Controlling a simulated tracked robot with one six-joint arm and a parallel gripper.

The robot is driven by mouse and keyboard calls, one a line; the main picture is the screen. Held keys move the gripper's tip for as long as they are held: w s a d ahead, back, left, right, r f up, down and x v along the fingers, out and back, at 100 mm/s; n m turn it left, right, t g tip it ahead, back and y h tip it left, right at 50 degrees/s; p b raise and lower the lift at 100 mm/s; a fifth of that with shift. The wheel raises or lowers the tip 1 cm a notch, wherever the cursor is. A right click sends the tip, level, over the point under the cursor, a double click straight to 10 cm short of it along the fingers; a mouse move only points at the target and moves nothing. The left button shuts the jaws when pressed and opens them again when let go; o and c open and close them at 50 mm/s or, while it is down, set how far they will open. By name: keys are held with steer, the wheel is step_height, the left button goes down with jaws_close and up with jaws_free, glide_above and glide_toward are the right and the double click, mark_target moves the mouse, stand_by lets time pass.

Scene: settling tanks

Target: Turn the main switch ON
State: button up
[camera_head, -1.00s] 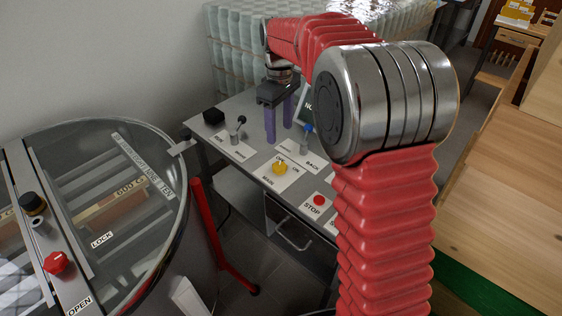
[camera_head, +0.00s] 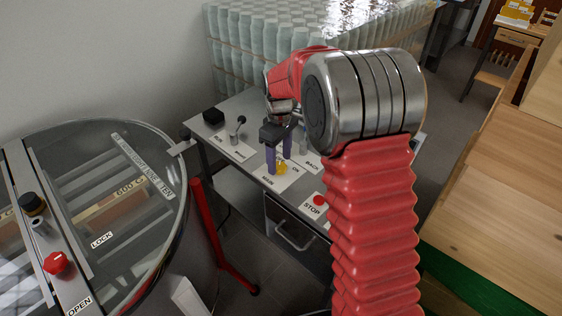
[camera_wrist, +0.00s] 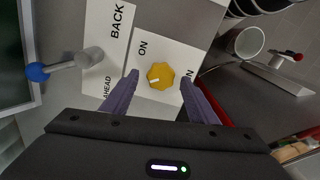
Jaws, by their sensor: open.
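The main switch is a yellow knob (camera_head: 282,168) on a white plate (camera_head: 265,180) marked MAIN, on the grey control desk. In the wrist view the yellow knob (camera_wrist: 160,76) shows a small white mark at its left side, and the plate carries the word ON and another, partly hidden word. My gripper (camera_head: 280,164) is open over the knob, fingers pointing down. In the wrist view its two purple fingers (camera_wrist: 158,88) stand on either side of the knob, with gaps visible. Whether the fingertips touch the plate cannot be told.
A lever with a blue ball (camera_wrist: 37,72) stands beside the plate marked BACK. A red STOP button (camera_head: 319,200) sits nearer on the desk, and a black-knobbed lever (camera_head: 240,122) to the left. A round glass-lidded tank (camera_head: 150,230) stands at the left.

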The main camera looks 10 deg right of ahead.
steer(key=shift+f, duration=0.75)
steer(key=shift+c, duration=0.2)
